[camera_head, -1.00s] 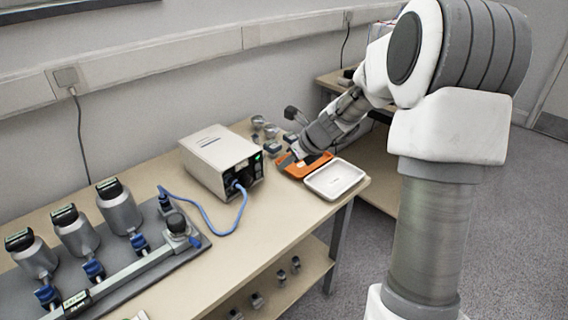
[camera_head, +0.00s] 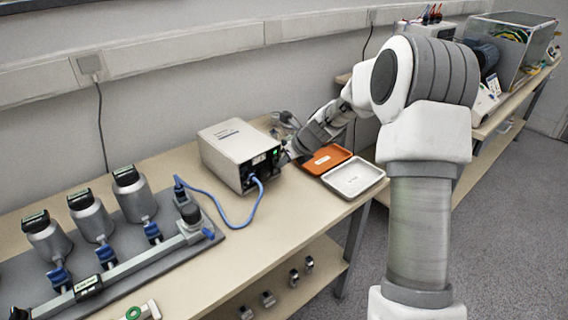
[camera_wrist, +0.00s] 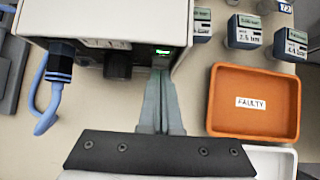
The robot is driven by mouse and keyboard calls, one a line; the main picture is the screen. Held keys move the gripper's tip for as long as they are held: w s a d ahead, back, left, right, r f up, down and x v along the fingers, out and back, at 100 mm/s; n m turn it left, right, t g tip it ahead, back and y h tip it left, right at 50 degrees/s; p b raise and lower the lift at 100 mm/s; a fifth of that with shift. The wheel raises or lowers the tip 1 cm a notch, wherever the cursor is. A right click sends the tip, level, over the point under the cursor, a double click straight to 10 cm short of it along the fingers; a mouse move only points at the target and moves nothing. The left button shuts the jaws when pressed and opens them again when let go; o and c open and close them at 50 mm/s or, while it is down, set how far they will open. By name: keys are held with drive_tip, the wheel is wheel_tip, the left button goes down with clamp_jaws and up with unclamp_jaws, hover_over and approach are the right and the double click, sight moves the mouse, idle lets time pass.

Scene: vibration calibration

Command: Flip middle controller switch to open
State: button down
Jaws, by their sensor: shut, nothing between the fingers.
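The controller is a pale box (camera_head: 238,150) on the bench in the head view, with a dark front panel and a small green light. In the wrist view its casing (camera_wrist: 105,18) fills the top, with a black knob (camera_wrist: 118,65) on the front and a blue cable plug (camera_wrist: 60,62) to the left. My gripper (camera_wrist: 160,75) is shut and empty, its fingertips at the right part of the controller's front, just below the green light. In the head view my gripper (camera_head: 287,158) is beside the front panel. I cannot make out a switch; the fingers may cover it.
An orange tray (camera_wrist: 211,100) labelled FAULTY lies right of my fingers, with a white tray (camera_head: 383,181) in front of it. Several small labelled blocks (camera_wrist: 246,38) stand behind. A blue cable (camera_head: 222,212) loops toward the grey plate with metal cylinders (camera_head: 90,222).

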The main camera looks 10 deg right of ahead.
drive_tip(key=shift+w+a+r+p, duration=0.1)
drive_tip(key=shift+w+p, duration=0.05)
drive_tip(key=shift+p, duration=0.4)
drive_tip(key=shift+w+f, duration=0.1)
drive_tip(key=shift+f, duration=0.1)
drive_tip(key=shift+r, duration=0.1)
drive_tip(key=shift+r+p, duration=0.8)
drive_tip(key=shift+f, duration=0.1)
